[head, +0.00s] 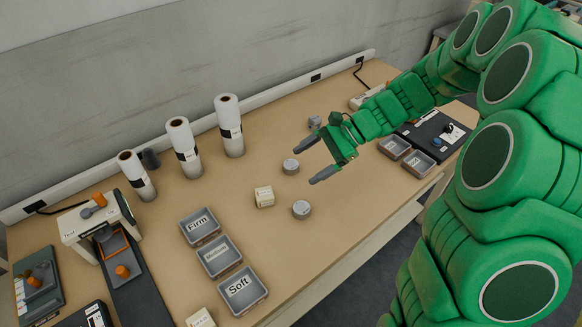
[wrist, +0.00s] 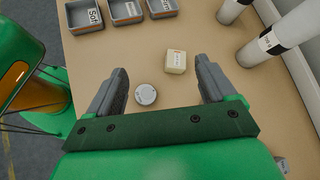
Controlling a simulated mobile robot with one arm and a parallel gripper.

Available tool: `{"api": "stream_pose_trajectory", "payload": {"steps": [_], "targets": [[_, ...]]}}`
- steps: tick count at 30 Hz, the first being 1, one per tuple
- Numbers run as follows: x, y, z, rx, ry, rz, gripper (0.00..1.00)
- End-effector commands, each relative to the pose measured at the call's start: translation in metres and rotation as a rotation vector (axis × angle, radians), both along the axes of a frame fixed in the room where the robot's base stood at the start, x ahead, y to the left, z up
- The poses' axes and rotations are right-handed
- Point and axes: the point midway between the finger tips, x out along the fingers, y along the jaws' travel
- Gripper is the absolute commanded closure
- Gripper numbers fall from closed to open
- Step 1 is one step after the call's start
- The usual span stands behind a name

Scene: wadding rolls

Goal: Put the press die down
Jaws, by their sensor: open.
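My gripper (head: 305,164) is open, with nothing between its fingers, above the right-middle of the table. Two short round grey pieces stand on the table in the head view: a front one (head: 301,209) and a back one (head: 290,166) near the fingertips. I cannot tell whether either is the press die. In the wrist view one grey disc (wrist: 146,94) with a pale labelled top shows between the fingers, lower down on the table. A cream labelled block (head: 264,196) sits beside the discs; it also shows in the wrist view (wrist: 176,61).
Grey trays labelled Firm (head: 200,226), Medium (head: 219,257) and Soft (head: 243,290) line the front left. Three upright white rolls (head: 184,148) stand along the back. A test press (head: 93,222) with orange parts is at left. Two small trays (head: 418,163) lie at right.

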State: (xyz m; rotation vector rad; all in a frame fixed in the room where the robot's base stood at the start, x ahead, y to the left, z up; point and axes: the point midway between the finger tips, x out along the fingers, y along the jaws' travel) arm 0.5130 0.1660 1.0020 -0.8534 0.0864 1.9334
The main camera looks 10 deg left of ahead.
Motion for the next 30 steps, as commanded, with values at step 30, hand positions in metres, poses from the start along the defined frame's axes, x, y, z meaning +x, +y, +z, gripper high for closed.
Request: {"api": "stream_pose_trajectory", "payload": {"steps": [30], "targets": [[0.143,-0.02,-0.143,0.175,0.385,-0.516,0.16]]}}
